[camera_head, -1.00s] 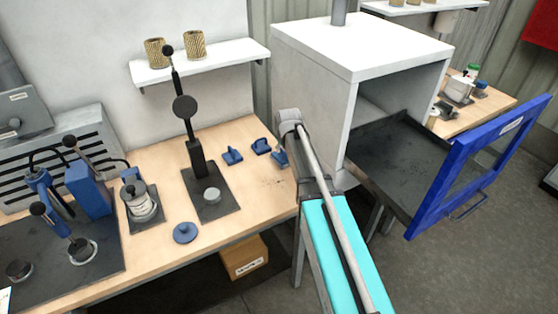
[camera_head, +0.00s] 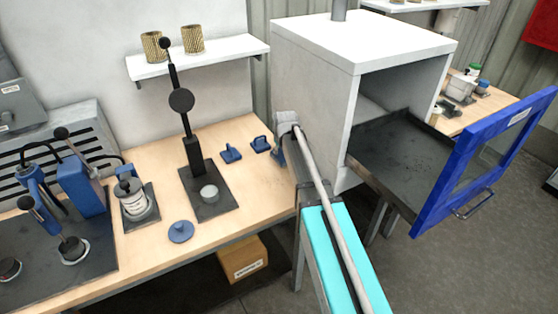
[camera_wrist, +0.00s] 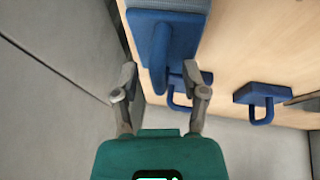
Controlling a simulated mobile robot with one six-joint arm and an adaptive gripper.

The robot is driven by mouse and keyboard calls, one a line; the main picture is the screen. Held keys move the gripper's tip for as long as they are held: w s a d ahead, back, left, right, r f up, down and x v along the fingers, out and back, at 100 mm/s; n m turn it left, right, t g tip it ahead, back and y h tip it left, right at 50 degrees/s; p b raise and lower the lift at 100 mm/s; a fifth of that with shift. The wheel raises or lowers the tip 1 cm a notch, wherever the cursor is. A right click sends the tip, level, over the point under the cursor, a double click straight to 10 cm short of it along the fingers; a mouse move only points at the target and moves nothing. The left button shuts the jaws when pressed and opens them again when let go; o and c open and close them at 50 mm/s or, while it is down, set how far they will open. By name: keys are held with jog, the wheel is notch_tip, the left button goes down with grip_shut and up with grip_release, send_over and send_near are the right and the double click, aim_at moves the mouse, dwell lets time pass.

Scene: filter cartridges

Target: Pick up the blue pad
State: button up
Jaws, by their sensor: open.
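In the wrist view, a blue pad-like block with a raised grip (camera_wrist: 172,42) lies on the wooden bench just beyond my fingertips. Its top end has a lighter grey-blue strip and is cut off by the frame. My gripper (camera_wrist: 160,78) is open and empty, with its fingers apart near the lower part of this block. I cannot tell whether either finger touches it. In the head view, my arm's end hides most of this spot. Two other blue handled pieces, one on the left (camera_head: 231,153) and one closer to my arm (camera_head: 261,144), lie on the bench.
A grey oven-like box (camera_head: 360,55) stands right of my arm, its blue-framed door (camera_head: 440,180) open. A black lever press (camera_head: 195,170) and a round blue disc (camera_head: 181,231) are on the bench (camera_head: 245,205) to the left. Its front right part is clear.

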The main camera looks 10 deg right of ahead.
dwell(0.6)
grip_shut()
